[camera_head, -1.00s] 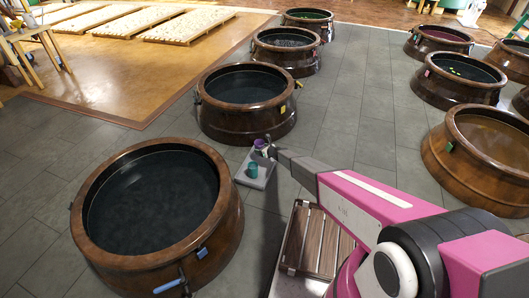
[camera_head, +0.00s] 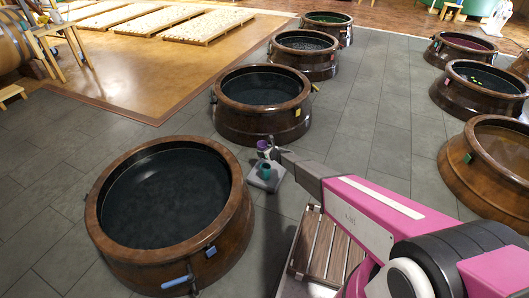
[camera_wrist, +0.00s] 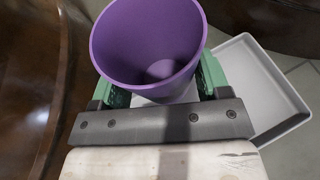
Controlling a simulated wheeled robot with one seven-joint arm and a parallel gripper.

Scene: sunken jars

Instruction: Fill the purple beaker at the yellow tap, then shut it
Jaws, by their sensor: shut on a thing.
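The purple beaker (camera_wrist: 190,28) is between the green fingers of my gripper (camera_wrist: 160,92), which is shut on it. I look into its mouth in the wrist view and see no liquid. In the head view the purple beaker (camera_head: 263,145) is small, at the tip of my arm, by the front foot of the second jar (camera_head: 240,128). A yellow tag (camera_head: 297,113) is on this jar's front right wall. The yellow tap itself is too small or hidden to make out; I cannot tell whether the beaker is under it.
A near jar (camera_head: 235,232) with a blue tap handle (camera_head: 177,281) stands left. A slatted wooden rack (camera_head: 322,250) lies beside my arm.

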